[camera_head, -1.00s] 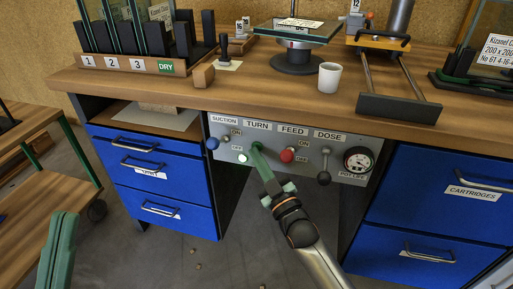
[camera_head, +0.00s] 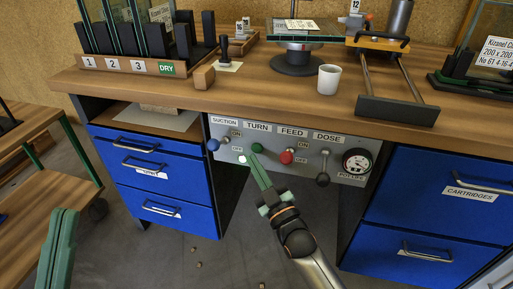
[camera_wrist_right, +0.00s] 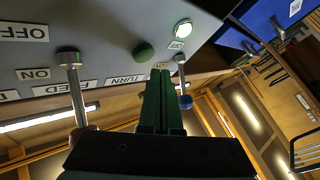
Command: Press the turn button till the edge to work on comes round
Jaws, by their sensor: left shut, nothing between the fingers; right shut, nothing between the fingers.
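The green turn button (camera_head: 256,147) sits under the TURN label on the grey control panel (camera_head: 222,133). It also shows in the right wrist view (camera_wrist_right: 144,52). My right gripper (camera_head: 252,159) is shut and empty, its green fingertips just below and in front of the button, apparently apart from it. In the wrist view its fingers (camera_wrist_right: 160,75) point toward the panel beside the button. The glass pane (camera_head: 303,37) lies level on the round turntable stand (camera_head: 297,65), one long edge facing me. My left gripper (camera_head: 66,215) is shut and empty at lower left, away from the bench.
The suction lever (camera_head: 213,144), red feed knob (camera_head: 287,156) and dose lever (camera_head: 323,180) flank the button. A lit white lamp (camera_head: 242,159) is close to the right fingertips. A white cup (camera_head: 329,78) stands on the bench. Blue drawers (camera_head: 160,183) flank the knee space.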

